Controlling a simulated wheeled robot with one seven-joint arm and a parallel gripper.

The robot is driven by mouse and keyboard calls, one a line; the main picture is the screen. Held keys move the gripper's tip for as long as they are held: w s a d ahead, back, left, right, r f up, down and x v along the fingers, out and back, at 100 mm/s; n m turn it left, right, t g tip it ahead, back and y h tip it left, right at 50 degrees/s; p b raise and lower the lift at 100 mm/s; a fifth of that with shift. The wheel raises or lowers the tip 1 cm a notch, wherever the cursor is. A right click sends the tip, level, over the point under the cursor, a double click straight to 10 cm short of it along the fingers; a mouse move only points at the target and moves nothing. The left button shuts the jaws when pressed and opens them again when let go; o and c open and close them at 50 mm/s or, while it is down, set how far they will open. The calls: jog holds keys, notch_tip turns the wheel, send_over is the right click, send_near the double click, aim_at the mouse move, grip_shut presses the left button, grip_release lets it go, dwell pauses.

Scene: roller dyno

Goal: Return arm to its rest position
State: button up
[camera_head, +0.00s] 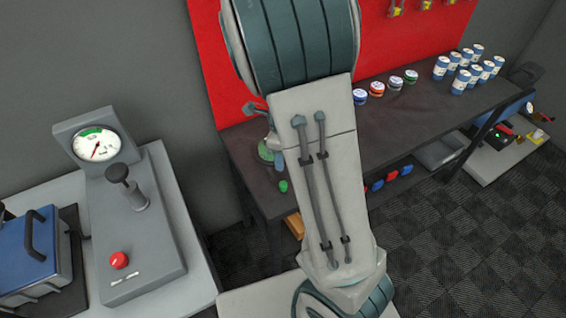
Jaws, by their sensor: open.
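My arm fills the middle of the head view, with a pale grey link running between two dark teal joints. The upper joint is cut off by the top edge and the lower one by the bottom edge. My gripper is not in this view, so what is at its fingers is hidden. The arm hides part of the dark workbench (420,108) and the red back panel (400,50) behind it.
At the left, a grey console (155,240) carries a dial gauge (97,145), a black-knobbed lever (128,185) and a red button (118,260). A blue case (30,255) stands beside it. Several blue-white cans (460,82) stand on the bench. Floor (450,240) at lower right is clear.

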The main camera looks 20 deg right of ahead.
jog(key=shift+r, duration=0.45)
jog(key=s+a+r+n+t, duration=0.1)
jog(key=s+r+n+t, duration=0.1)
jog(key=s+r+n, duration=0.5)
jog(key=s+a+r+n+t, duration=0.1)
jog(key=s+r+n, duration=0.7)
jog(key=n, duration=1)
jog(key=shift+a+r+t, duration=0.2)
jog(key=shift+a+t, duration=0.05)
jog(key=shift+t, duration=0.15)
jog(key=shift+s, duration=0.1)
dwell(0.8)
